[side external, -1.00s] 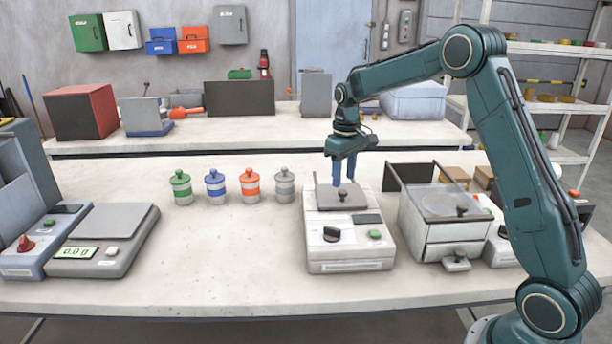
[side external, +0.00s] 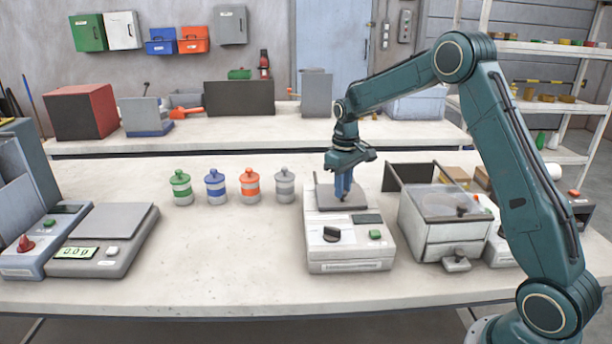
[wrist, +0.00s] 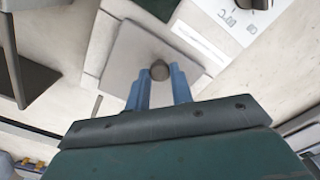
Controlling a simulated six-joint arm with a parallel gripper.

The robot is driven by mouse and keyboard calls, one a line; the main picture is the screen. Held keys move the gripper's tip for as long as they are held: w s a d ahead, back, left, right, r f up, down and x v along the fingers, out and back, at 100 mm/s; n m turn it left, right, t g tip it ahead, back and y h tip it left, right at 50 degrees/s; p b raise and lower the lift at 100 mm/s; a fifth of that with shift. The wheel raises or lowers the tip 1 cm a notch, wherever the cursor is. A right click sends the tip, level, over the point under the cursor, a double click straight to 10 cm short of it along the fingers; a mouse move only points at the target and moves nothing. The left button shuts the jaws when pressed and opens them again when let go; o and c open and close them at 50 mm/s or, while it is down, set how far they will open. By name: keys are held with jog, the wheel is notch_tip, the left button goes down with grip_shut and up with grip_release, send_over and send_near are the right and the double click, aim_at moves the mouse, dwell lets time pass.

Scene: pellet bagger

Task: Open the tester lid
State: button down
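The tester (side external: 345,255) is a white box with a dark dial (side external: 332,234), a green button (side external: 375,233) and a dark display on its front. Its grey square lid (side external: 360,205) lies flat on top and also shows in the wrist view (wrist: 128,58). A round dark knob (wrist: 160,70) stands on the lid. My gripper (side external: 343,193) points down over the lid. In the side view the fingers mostly hide the knob.
Several banded jars, including a grey one (side external: 285,188), stand to the left. A scale (side external: 110,240) is at far left. The table's front middle is clear.

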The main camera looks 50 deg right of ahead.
jog(key=shift+w+d+r, duration=0.1)
jog(key=shift+w+d, duration=4)
jog(key=shift+w, duration=0.05)
jog(key=c, duration=1.2)
grip_release()
jog(key=shift+r, duration=0.1)
notch_tip(320, 180, up, 14)
jog(key=shift+f, duration=0.25)
